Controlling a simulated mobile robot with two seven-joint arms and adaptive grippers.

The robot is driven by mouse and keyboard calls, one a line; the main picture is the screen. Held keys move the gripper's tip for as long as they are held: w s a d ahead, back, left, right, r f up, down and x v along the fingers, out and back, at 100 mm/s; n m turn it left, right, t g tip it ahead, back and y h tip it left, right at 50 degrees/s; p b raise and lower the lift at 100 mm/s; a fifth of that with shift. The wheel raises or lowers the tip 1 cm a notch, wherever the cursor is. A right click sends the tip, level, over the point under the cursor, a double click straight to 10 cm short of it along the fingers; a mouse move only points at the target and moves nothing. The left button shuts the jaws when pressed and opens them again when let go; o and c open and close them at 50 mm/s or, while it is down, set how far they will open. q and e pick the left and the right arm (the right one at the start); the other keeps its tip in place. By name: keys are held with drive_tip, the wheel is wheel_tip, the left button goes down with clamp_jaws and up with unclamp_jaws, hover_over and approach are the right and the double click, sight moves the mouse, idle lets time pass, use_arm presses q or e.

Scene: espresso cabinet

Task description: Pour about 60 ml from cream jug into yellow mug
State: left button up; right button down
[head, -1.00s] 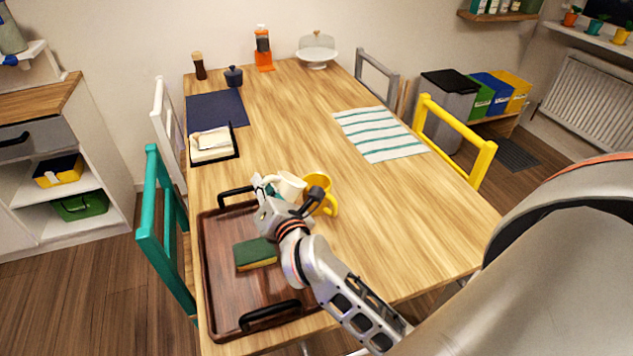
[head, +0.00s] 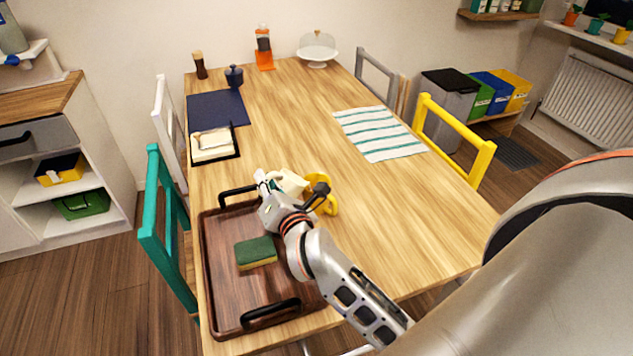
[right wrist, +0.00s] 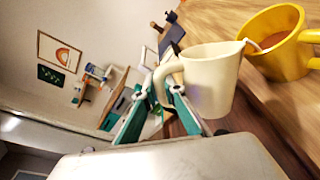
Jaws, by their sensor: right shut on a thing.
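The cream jug (right wrist: 210,82) is held by its handle in my right gripper (right wrist: 172,95). In the right wrist view the jug is tilted toward the yellow mug (right wrist: 282,50), with its spout over the mug's rim and a pale stream at the lip. Brown liquid shows inside the mug. In the head view the jug (head: 291,183) leans right beside the yellow mug (head: 327,195), which stands on the table and is partly hidden by my right gripper (head: 268,184). My left gripper is not in view.
A dark wooden tray (head: 222,290) with a green and yellow sponge (head: 256,253) lies at the table's front left. A striped cloth (head: 380,134) lies to the right, a napkin holder (head: 213,145) to the left. The middle of the table (head: 290,120) is clear.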

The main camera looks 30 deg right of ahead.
drive_tip(key=shift+d+r+m+p, duration=0.35)
drive_tip(key=shift+r+m+p, duration=0.05)
drive_tip(key=shift+r+p, duration=0.15)
idle(1.2)
